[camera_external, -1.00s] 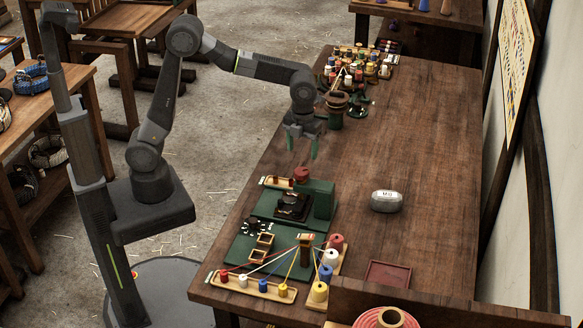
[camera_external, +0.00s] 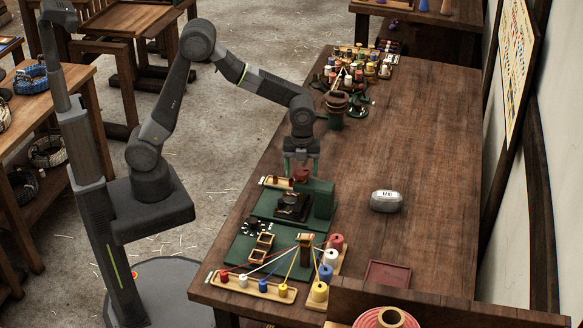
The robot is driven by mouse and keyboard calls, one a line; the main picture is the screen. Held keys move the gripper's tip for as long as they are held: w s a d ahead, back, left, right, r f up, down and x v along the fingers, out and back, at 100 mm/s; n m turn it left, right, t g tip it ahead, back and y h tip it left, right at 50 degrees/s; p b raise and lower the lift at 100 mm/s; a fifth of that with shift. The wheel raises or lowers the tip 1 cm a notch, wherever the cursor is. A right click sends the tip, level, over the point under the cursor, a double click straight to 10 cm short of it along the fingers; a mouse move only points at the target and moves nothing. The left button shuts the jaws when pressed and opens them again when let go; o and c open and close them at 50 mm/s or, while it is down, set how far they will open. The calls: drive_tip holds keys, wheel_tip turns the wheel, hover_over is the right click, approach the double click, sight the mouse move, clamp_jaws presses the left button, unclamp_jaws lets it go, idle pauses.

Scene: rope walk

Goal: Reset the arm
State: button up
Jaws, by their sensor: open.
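My gripper (camera_external: 301,167) points down over the wooden table, at the green block-shaped stand (camera_external: 319,199). Its green fingers are apart, one on each side of a red knob (camera_external: 300,174) at the top of that stand. I cannot tell whether the fingers touch the knob. The gripper carries nothing that I can see. My arm reaches out from its base at the left, bent at the elbow high above the floor.
A grey weight (camera_external: 386,201) lies on the table to the right. Bobbins with strung threads (camera_external: 283,290) stand at the near end. A brown pot-like piece (camera_external: 336,101) and many spools (camera_external: 369,62) stand at the far end. The table's right middle (camera_external: 425,130) is clear.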

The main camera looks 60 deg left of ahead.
drive_tip(key=n, duration=0.8)
drive_tip(key=n+b, duration=0.1)
drive_tip(key=n, duration=0.6)
idle(0.4)
idle(3.4)
